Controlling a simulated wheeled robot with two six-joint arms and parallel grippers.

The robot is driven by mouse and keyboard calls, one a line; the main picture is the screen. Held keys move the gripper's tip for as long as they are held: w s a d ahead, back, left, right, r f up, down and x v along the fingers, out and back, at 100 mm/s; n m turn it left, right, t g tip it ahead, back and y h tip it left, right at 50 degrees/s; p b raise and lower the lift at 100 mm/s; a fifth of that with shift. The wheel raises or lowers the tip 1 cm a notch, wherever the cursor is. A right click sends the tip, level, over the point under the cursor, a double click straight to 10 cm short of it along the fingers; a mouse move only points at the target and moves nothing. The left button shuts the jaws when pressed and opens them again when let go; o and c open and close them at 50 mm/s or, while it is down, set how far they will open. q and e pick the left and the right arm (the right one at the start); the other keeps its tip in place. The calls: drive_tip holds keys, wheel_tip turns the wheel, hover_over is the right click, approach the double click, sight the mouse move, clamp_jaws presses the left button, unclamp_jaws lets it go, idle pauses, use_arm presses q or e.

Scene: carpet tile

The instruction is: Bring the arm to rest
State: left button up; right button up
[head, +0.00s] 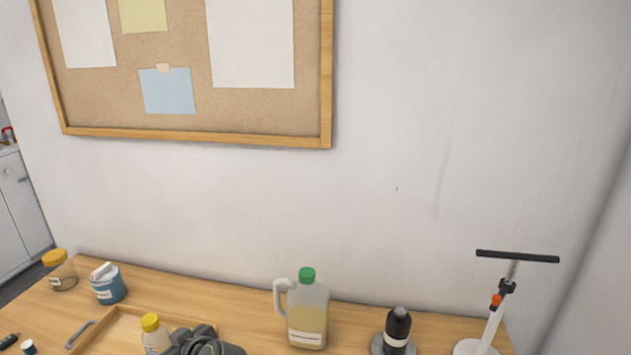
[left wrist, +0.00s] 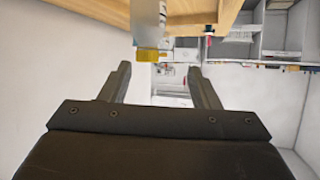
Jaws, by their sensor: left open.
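My left gripper (left wrist: 160,85) is open in the left wrist view, with nothing between its two fingers. A clear bottle (left wrist: 148,25) with a yellow cap shows beyond the fingertips there, upside down in the picture, and looks apart from them. In the head view the yellow-capped bottle (head: 156,338) stands at the wooden tray, cut by the lower edge. A dark grey part of my left arm shows right beside it; its fingers cannot be made out there. My right gripper is in neither view.
The wooden table holds a tray (head: 118,318) with a grey handle, a yellow-lidded jar (head: 62,276), a blue tub (head: 108,287), a green-capped jug (head: 307,315), a black bottle (head: 397,328) and a white stand with a black bar (head: 517,256). A wall with a corkboard (head: 200,112) rises behind.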

use_arm(q)
drive_tip(key=s+a+f+m+g+h, duration=0.1)
drive_tip(key=s+f+m+h, duration=0.2)
drive_tip(key=s, duration=0.5)
drive_tip(key=s+a+f+m+h, duration=0.1)
drive_tip(key=s+f+m+h, duration=0.1)
drive_tip(key=s+f, duration=0.45)
drive_tip(key=s+d+m+g+h, duration=0.1)
drive_tip(key=s+d+m+h, duration=0.15)
drive_tip(key=s, duration=0.55)
drive_tip(key=s+d+m+h, duration=0.2)
drive_tip(key=s+d+m, duration=0.15)
drive_tip(key=s, duration=0.45)
wheel_tip(320, 180, down, 24)
drive_tip(key=a+f+g, duration=0.1)
drive_tip(key=a+g, duration=0.1)
drive_tip(key=s+d+f, duration=0.1)
drive_tip(key=s+f, duration=1.3)
drive_tip(key=f, duration=0.1)
drive_tip(key=shift+s+f+g+h, duration=0.15)
drive_tip(key=shift+g+h, duration=0.25)
drive_tip(key=shift+h, duration=0.05)
